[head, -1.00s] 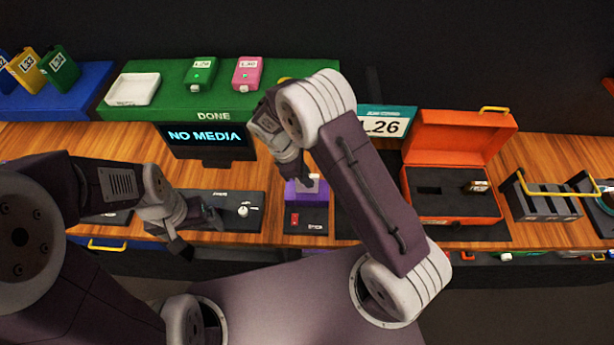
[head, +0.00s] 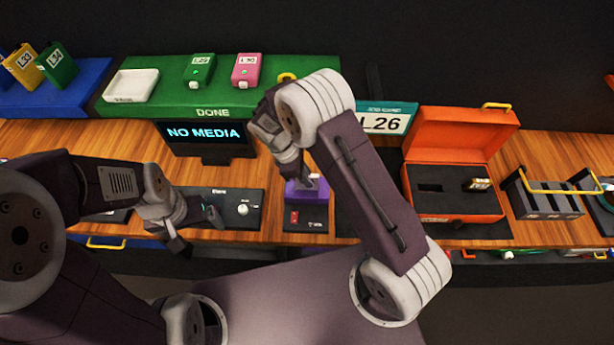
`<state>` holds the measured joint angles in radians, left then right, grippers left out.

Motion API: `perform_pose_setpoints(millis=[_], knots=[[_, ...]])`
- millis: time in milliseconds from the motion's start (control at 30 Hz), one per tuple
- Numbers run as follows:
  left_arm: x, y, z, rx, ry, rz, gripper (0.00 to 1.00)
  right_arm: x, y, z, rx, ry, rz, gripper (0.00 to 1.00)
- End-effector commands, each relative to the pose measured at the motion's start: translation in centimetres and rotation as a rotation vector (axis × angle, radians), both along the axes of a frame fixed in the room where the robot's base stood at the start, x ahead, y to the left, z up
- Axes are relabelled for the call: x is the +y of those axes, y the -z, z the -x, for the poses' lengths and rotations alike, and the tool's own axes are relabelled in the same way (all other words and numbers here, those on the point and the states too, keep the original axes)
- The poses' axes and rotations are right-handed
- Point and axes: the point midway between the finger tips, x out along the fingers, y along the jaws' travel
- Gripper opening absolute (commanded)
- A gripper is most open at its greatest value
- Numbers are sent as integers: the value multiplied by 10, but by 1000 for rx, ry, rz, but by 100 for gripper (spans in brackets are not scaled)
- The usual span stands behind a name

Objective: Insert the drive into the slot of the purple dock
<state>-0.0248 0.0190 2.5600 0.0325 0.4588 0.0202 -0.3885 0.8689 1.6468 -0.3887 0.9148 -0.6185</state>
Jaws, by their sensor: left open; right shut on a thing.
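The purple dock (head: 319,193) stands on a dark base with a red switch, at the middle of the bench's front. My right gripper (head: 307,184) comes down over the dock from above and is shut on the drive. Only a small pale bit at the fingertips shows, and the drive is mostly hidden by the fingers. I cannot tell whether it is in the slot, which is also hidden. My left gripper (head: 196,228) is open and empty, low in front of the black panel with a white ball (head: 243,210). The screen (head: 205,135) reads "NO MEDIA".
A green "DONE" shelf (head: 270,97) at the back holds a white tray, a green drive and a pink drive. An open orange case (head: 452,209) and a grey rack (head: 545,202) stand to the right. An "L26" sign (head: 385,122) is behind my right arm.

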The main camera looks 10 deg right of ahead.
Motion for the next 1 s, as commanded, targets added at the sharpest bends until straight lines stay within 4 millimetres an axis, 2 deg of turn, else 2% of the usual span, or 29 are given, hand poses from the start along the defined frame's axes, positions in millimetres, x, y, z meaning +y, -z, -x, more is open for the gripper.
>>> perform_pose_setpoints(millis=[1000], knots=[[0,10,0,0,0,0,90,0,16,0,0,0,0,0]])
